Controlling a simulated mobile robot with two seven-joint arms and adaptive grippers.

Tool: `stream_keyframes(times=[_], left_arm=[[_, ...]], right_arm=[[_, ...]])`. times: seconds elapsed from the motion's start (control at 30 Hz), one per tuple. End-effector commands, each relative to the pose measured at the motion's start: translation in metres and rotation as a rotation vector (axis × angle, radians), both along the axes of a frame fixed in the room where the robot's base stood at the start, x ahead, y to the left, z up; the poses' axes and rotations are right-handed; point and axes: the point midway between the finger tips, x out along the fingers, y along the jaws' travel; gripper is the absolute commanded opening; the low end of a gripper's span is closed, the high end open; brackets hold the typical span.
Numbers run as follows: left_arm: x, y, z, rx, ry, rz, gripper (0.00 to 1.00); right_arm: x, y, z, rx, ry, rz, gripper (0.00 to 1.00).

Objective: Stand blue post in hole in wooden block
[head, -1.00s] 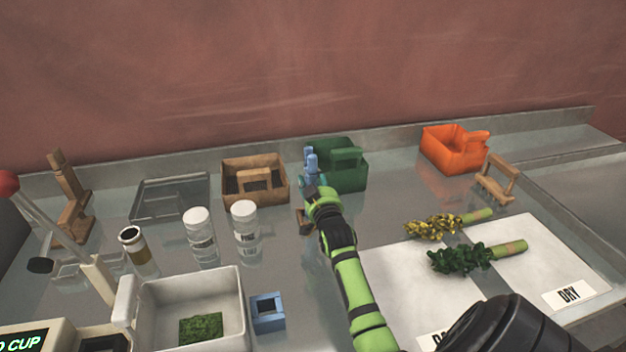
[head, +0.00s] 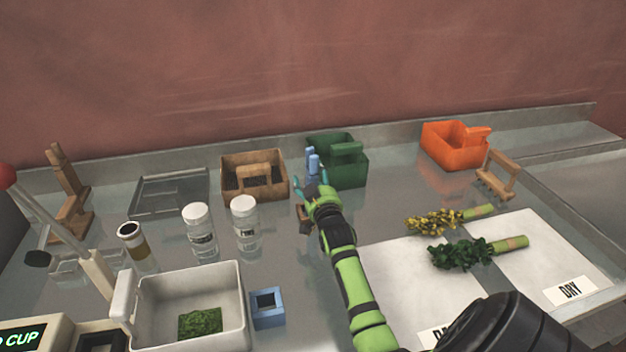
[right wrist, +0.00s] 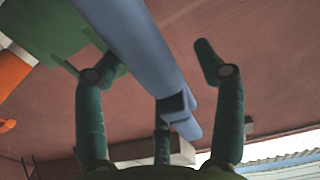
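The blue post (head: 313,166) stands roughly upright in front of the green carrier, and its lower end is hidden behind my right gripper (head: 311,181). A small brown wooden block (head: 304,220) shows partly beside and below the gripper. I cannot tell whether the post sits in its hole. My right gripper is open, with its teal fingers spread around the post. In the right wrist view the post (right wrist: 150,50) runs between the fingers of the open gripper (right wrist: 150,65), with visible gaps on both sides. My left gripper is out of view.
A green carrier (head: 351,170) stands close behind the post, and a wooden carrier (head: 235,190) is to its left. Two white-capped jars (head: 245,222) stand nearer on the left. An orange carrier (head: 450,155) is back right. Open counter lies between the green and orange carriers.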

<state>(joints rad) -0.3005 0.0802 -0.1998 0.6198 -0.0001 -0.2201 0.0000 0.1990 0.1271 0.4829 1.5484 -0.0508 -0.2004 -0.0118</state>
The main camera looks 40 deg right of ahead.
Motion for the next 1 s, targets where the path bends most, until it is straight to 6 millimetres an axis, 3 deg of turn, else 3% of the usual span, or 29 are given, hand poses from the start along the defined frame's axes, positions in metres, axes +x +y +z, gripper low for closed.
stream_keyframes(times=[0.27,0.7,1.0], left_arm=[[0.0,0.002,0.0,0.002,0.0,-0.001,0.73],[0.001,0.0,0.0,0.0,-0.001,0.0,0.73],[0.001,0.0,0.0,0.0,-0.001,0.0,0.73]], right_arm=[[-0.011,0.007,-0.002,0.001,0.003,0.001,0.7],[-0.087,0.048,-0.002,0.001,0.003,-0.001,0.7],[-0.105,0.059,-0.001,0.0,-0.001,0.0,0.7]])
